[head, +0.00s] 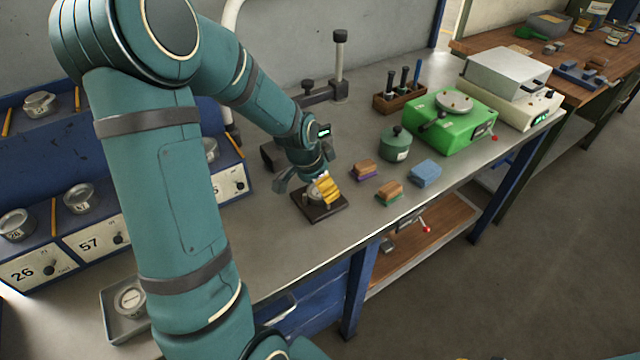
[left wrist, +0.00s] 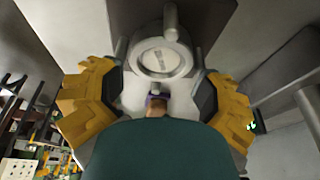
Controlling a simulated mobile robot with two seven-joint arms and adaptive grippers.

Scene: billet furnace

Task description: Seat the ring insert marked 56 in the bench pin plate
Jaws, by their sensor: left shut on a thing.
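The ring insert (head: 314,192) is a grey metal ring. My left gripper (head: 323,187), with yellow fingers, is shut on it directly above the dark square pin plate (head: 332,208) on the bench. In the left wrist view the ring (left wrist: 160,58) sits between the yellow fingers of the left gripper (left wrist: 160,82); the mark on its round face is too blurred to read. The fingers partly hide the ring and the plate's middle, so I cannot tell whether the ring touches the plate or its pins. My right gripper is not in view.
Wood-backed blocks (head: 389,192) and a blue block (head: 425,173) lie right of the plate, near a green pot (head: 396,145) and a green device (head: 450,125). Numbered drawers (head: 92,240) with rings on top stand left. A grey tray (head: 108,305) holds another ring. The bench front is clear.

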